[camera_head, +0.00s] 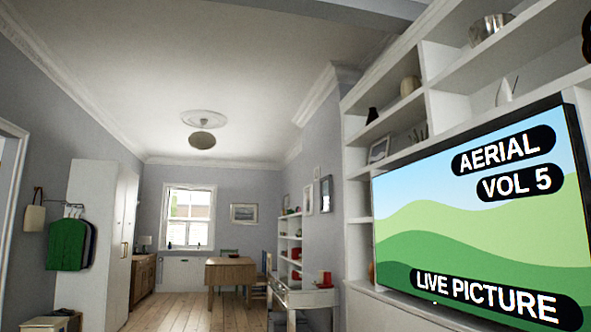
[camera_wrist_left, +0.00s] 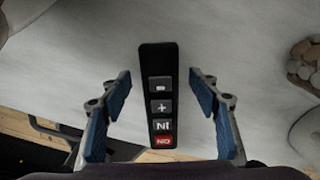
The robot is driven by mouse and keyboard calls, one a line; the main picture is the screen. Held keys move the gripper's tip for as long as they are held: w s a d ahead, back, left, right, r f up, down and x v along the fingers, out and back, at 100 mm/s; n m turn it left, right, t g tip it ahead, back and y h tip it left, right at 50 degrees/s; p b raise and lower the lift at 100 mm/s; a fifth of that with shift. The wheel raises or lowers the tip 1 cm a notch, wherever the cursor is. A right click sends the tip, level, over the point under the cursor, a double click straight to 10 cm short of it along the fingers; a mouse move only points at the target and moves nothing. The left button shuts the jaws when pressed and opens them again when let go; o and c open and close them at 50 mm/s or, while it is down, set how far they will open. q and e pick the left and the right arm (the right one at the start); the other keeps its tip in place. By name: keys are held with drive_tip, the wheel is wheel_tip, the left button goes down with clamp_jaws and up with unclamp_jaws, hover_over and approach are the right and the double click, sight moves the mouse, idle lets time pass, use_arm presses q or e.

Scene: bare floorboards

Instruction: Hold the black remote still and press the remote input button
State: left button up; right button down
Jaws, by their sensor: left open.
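The black remote (camera_wrist_left: 158,62) lies on a pale grey-white surface in the left wrist view. It has a column of buttons: minus, plus, the grey input button (camera_wrist_left: 162,126) marked IN, and a red ON button (camera_wrist_left: 163,141). The lettering appears upside down. My left gripper (camera_wrist_left: 160,78) is open, with one blue-padded finger on each side of the remote and a visible gap to it on both sides. The television (camera_head: 480,225) at the right of the head view shows AERIAL, VOL 5 and LIVE PICTURE. Neither gripper shows in the head view.
A heap of rounded brown and grey pieces (camera_wrist_left: 305,64) sits at the right of the wrist view. Floorboards show past the surface's lower left edge. White shelves (camera_head: 440,100) surround the television. A wooden table (camera_head: 230,272) stands far back, with open floor (camera_head: 180,315) before it.

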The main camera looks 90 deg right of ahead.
use_arm(q)
wheel_tip(320, 180, up, 12)
idle(0.4)
